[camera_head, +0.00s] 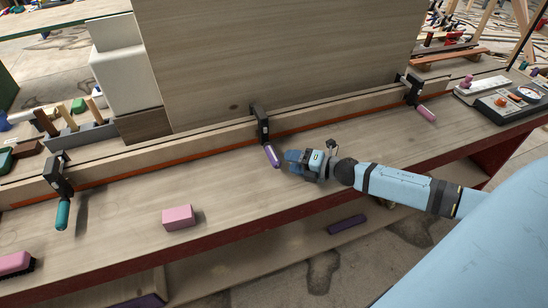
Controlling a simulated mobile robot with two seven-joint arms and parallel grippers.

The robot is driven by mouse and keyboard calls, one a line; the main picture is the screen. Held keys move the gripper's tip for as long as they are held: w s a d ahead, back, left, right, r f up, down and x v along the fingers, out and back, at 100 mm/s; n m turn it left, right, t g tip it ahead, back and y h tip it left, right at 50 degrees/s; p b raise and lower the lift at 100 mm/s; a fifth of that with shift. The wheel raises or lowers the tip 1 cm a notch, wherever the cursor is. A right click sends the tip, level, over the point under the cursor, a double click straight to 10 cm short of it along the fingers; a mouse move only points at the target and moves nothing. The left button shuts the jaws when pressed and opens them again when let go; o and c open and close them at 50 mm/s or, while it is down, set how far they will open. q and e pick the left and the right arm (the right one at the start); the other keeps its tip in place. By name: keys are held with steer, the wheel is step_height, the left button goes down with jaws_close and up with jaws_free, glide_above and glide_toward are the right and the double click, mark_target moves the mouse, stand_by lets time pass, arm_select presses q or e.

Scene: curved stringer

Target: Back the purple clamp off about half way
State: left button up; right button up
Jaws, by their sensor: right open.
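The purple clamp (262,128) sits at the middle of a long wooden stringer (190,145). It has a black frame and a purple handle (272,156) that points down toward the bench front. My right gripper (290,158) is just to the right of the handle, its fingers pointing left toward the handle's lower end. The gripper is open with nothing in it. A small gap seems to lie between fingers and handle; contact is hard to tell. My left gripper is not in view.
A teal-handled clamp (62,212) is at the left end and a pink-handled clamp (426,112) at the right. A pink block (178,217) lies on the bench (120,235). A tall wooden panel (280,55) stands behind.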

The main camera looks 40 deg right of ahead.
mark_target(274, 159)
steer(key=x, duration=0.5)
steer(key=shift+w+a+p, duration=0.15)
steer(key=shift+w+p, duration=0.1)
steer(key=shift+p, duration=0.05)
steer(key=shift+w+a+f, duration=0.2)
steer(key=shift+w+a, duration=0.15)
steer(key=shift+w, duration=0.2)
